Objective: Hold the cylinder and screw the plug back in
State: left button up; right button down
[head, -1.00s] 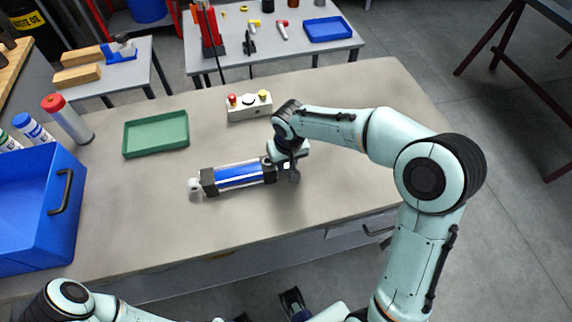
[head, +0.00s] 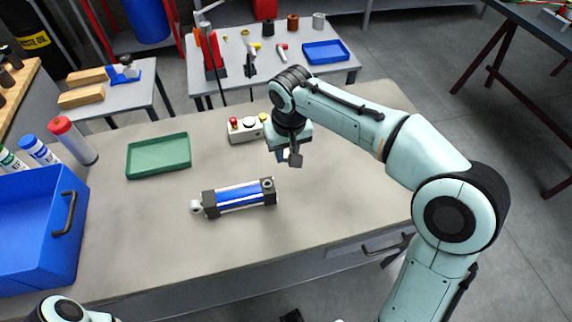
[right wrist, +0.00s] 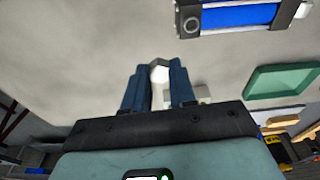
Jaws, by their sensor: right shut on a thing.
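The cylinder (head: 238,196) lies on the workbench, with a blue barrel, dark end blocks and a pale rod eye at its left end. Nothing holds it. Its right end block shows a round port on top; that block also shows in the right wrist view, where the cylinder (right wrist: 240,15) crosses the top right. My right gripper (head: 291,160) is above the bench, up and right of the cylinder, apart from it. In the right wrist view its fingers (right wrist: 157,72) are shut on a pale, faceted plug (right wrist: 159,73). Only a dark tip of what may be my left gripper shows at the bottom edge.
A green tray (head: 158,155) lies left behind the cylinder. A control box with buttons (head: 246,131) stands behind it, close to my right gripper. A blue bin (head: 38,235) and several upright bottles stand at the left. The bench front is clear.

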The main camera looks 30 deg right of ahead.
aim_at(286, 155)
pick_arm(q)
jog(key=shift+w+r+p, duration=0.25)
jog(key=shift+r+p, duration=0.2)
jog(key=shift+r, duration=0.2)
pick_arm(e)
notch_tip(286, 155, up, 6)
jog(key=shift+f, duration=0.25)
